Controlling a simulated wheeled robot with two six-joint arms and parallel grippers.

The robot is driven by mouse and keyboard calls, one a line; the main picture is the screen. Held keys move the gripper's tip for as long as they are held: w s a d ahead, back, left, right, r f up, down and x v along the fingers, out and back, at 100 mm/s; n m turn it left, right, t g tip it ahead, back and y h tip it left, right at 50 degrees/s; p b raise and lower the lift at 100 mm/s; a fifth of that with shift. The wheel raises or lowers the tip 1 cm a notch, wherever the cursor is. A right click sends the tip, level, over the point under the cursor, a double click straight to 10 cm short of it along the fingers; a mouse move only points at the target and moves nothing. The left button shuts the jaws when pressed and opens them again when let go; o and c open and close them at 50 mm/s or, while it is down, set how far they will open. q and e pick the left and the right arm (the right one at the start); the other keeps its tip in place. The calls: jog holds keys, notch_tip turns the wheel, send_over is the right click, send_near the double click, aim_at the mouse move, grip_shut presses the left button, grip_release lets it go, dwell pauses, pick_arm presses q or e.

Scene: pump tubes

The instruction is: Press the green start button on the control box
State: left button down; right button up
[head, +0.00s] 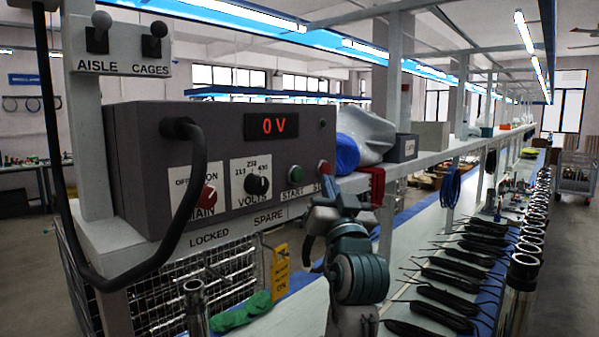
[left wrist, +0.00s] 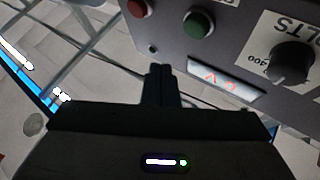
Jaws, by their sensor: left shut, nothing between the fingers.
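The grey control box (head: 225,165) stands on a shelf at the left of the head view, its display reading 0 V. Its green start button (head: 295,173) sits at the right of the front face, unobstructed. A red stop button (head: 325,167) is beside it. My left gripper (head: 323,203) is in front of and below the red button, to the right of the green one. In the left wrist view, the shut, empty fingers (left wrist: 161,70) point towards the box, with the green button (left wrist: 198,24) beyond them and slightly right. The fingertips look apart from it. My right gripper is out of view.
A red main switch (head: 208,196) and black volts knob (head: 257,185) are left of the start button. A thick black cable (head: 187,205) loops from the box. A yellow tag (head: 280,270) hangs below the shelf.

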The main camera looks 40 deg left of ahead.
aim_at(303, 172)
pick_arm(q)
jog(key=shift+w+a, duration=0.2)
jog(key=shift+a, duration=1.95)
jog(key=shift+a, duration=0.1)
dwell(0.3)
jog(key=shift+a, duration=0.35)
jog(key=shift+w+a+b, duration=0.1)
jog(key=shift+a+b, duration=0.3)
jog(key=shift+a, duration=0.15)
dwell(1.0)
jog(key=shift+d, duration=1)
